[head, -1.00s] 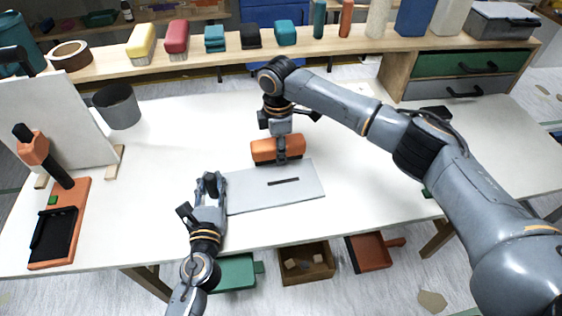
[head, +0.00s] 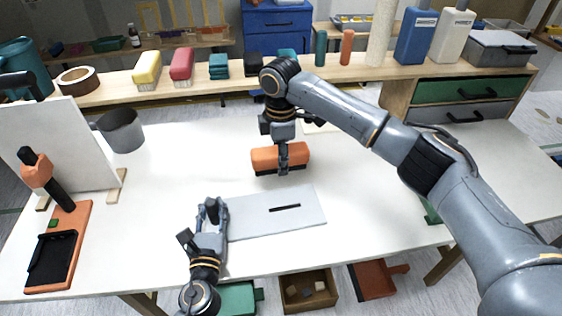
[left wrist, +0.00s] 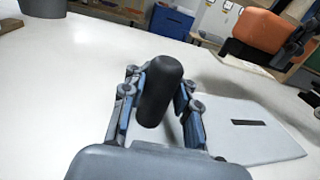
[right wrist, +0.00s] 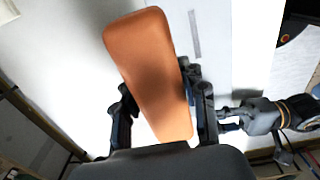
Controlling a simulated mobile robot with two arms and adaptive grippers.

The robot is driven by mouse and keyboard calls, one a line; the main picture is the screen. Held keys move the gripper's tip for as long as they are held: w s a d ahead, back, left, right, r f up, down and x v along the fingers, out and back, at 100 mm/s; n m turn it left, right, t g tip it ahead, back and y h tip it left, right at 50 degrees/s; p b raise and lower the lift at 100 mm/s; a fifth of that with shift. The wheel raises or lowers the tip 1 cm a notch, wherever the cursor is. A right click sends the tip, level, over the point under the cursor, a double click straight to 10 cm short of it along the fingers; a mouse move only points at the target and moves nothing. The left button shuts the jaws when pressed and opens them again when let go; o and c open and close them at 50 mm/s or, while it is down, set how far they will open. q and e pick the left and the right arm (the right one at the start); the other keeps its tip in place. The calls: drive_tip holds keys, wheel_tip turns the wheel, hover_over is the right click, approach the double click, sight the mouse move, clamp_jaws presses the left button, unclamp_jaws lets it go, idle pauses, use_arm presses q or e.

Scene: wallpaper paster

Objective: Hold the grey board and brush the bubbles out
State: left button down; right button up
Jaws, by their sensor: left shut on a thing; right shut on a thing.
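The grey board (head: 300,222) lies flat on the white table, with a dark narrow strip (head: 285,208) on its face. My left gripper (head: 211,212) is shut on a black rounded handle (left wrist: 160,92) at the board's left end. My right gripper (head: 283,158) is shut on an orange brush (head: 262,160) with dark bristles, just behind the board's far edge in the head view. The brush looks held above the table; its exact height is unclear. The brush's orange back (right wrist: 150,75) fills the middle of the right wrist view, beside the board's strip (right wrist: 195,35).
A white panel (head: 70,145), a grey cup (head: 122,130) and an orange-and-black stand (head: 60,250) occupy the table's left side. A shelf (head: 205,87) with brushes, cloths and bottles runs along the back. The table right of the board is mostly clear.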

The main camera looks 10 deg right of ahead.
use_arm(q)
drive_tip(key=c, duration=1)
unclamp_jaws()
drive_tip(key=shift+f, duration=0.2)
drive_tip(key=shift+o, duration=0.3)
drive_tip(key=shift+r, duration=0.1)
drive_tip(key=s, duration=0.4)
drive_tip(key=s+a, duration=0.1)
drive_tip(key=s, duration=0.7)
drive_tip(key=shift+a, duration=0.2)
